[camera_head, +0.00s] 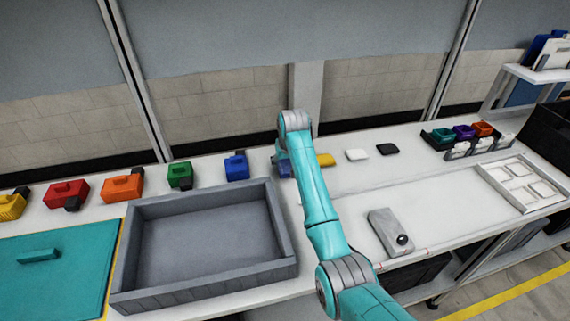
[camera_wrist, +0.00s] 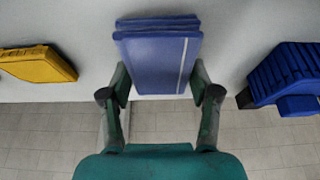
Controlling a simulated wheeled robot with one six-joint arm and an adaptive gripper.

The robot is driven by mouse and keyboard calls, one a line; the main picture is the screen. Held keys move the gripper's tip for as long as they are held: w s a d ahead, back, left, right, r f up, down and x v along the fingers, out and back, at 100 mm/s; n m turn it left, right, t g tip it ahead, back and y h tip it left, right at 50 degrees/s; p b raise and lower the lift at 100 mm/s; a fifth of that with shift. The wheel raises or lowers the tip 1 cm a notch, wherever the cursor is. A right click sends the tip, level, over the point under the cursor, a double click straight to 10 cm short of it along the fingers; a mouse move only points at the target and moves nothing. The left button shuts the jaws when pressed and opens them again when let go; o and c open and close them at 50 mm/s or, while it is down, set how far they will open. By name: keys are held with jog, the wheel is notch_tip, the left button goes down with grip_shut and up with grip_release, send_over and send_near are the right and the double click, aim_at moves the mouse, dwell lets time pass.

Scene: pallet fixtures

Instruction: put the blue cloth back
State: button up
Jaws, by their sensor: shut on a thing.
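The blue cloth (camera_wrist: 156,62) is a folded, flat stack with a pale stripe near its right side in the wrist view. My gripper (camera_wrist: 160,84) has one finger on each side of it and is shut on it. In the head view a small part of the blue cloth (camera_head: 285,169) shows beside my arm, at the back of the white table. My arm hides most of the gripper there. I cannot tell whether the cloth touches the table.
A large grey tray (camera_head: 282,232) is empty. White and black pieces (camera_head: 387,149) lie farther right. The middle right of the table is mostly clear around a grey device (camera_head: 389,231).

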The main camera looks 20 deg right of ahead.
jog(key=shift+f, duration=0.4)
jog(key=shift+f, duration=0.15)
jog(key=o, duration=1.1)
jog(key=v, duration=1.2)
